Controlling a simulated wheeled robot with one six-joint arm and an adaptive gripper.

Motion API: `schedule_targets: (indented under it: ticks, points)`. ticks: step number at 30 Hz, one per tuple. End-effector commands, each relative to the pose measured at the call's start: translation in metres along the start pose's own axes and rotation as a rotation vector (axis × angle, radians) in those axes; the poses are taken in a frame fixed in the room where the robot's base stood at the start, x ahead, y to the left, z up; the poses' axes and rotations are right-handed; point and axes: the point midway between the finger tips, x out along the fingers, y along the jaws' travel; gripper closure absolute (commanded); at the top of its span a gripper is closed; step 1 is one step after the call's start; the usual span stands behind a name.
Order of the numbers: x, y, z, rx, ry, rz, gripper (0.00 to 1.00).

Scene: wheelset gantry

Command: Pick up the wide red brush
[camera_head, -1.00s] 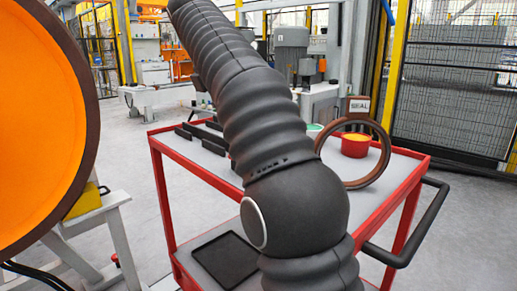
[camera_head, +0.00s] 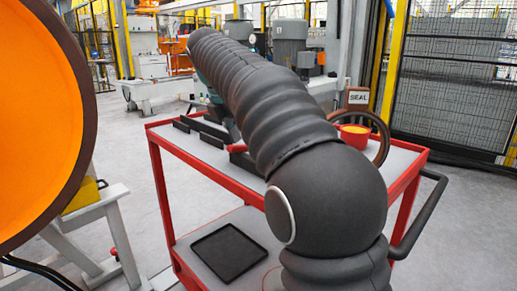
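A small red piece (camera_head: 237,148) shows on the cart top just left of my arm. It may be part of the wide red brush, but my arm hides most of that area and I cannot tell. My arm reaches across the cart from the lower right to the upper left. My gripper (camera_head: 231,128) is mostly hidden behind the arm, with only a dark part showing low over the cart top near the red piece. Its fingers cannot be made out, nor whether it touches anything.
The red cart (camera_head: 215,169) has several dark bars (camera_head: 212,140) on its left side. A red cup (camera_head: 355,136) with yellow contents, a brown ring (camera_head: 384,143) and a SEAL sign (camera_head: 358,97) stand at right. A black tray (camera_head: 229,256) lies on the lower shelf. A large orange wheel (camera_head: 35,110) stands left.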

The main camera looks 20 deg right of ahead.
Motion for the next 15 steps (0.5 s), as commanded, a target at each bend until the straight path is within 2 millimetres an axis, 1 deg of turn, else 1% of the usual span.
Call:
schedule_targets:
  ticks: [6,9,12,15]
  points:
    - [0.031,0.005,0.004,0.0,0.002,-0.004,0.48]
    - [0.043,0.004,0.004,-0.001,0.002,-0.003,0.48]
    - [0.047,0.005,0.004,-0.002,0.001,-0.001,0.48]
    - [0.046,0.005,0.004,-0.002,0.001,0.0,0.48]
